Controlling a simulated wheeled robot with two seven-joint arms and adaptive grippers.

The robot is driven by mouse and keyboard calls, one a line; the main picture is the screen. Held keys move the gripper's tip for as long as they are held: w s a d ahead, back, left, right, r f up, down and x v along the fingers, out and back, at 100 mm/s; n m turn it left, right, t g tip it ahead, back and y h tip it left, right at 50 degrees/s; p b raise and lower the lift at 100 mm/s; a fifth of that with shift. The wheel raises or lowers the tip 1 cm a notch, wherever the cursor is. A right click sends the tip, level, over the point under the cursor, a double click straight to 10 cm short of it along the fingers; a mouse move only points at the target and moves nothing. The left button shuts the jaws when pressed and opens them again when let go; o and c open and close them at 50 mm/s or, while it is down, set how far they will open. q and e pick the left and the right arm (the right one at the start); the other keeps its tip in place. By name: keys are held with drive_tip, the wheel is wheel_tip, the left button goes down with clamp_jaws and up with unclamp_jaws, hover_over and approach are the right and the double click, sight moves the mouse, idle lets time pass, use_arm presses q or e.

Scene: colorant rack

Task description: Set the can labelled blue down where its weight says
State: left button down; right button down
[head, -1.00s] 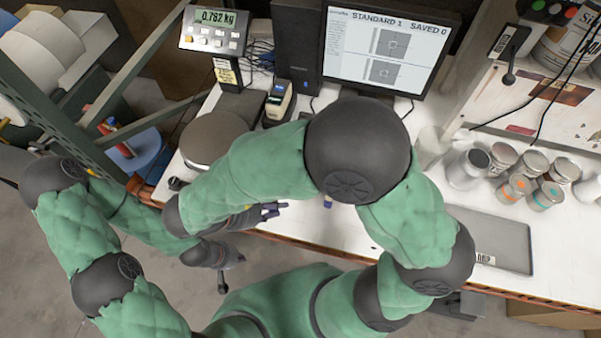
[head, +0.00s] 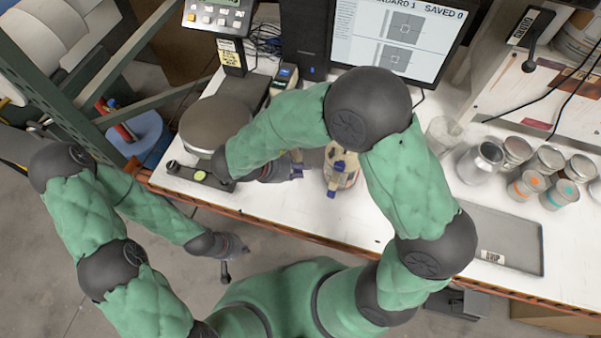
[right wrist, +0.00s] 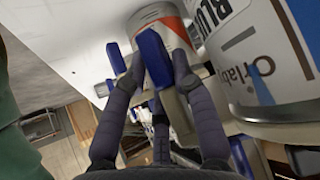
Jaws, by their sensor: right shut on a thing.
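A pale can (head: 347,177) with reddish marks and blue parts shows below my arm in the head view. My right gripper (head: 298,165) is left of it, over the bench near the scale. The scale's round plate (head: 212,122) looks empty.
Several metal cans (head: 515,150) stand at the right, some with orange or teal marks. A grey tray labelled "SHIP" (head: 515,225) lies at the front right. The monitor (head: 395,35) stands at the back. Bare bench (head: 285,205) shows near the front edge.

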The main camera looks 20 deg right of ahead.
drive_tip(key=shift+w+d+f, duration=0.45)
drive_tip(key=shift+w+f, duration=0.05)
drive_tip(key=shift+f, duration=0.3)
drive_tip(key=shift+w+f+b, duration=0.1)
drive_tip(key=shift+f+b, duration=0.8)
drive_tip(key=shift+f, duration=0.65)
drive_tip(key=c, duration=1)
unclamp_jaws()
drive_tip(key=shift+f, duration=0.1)
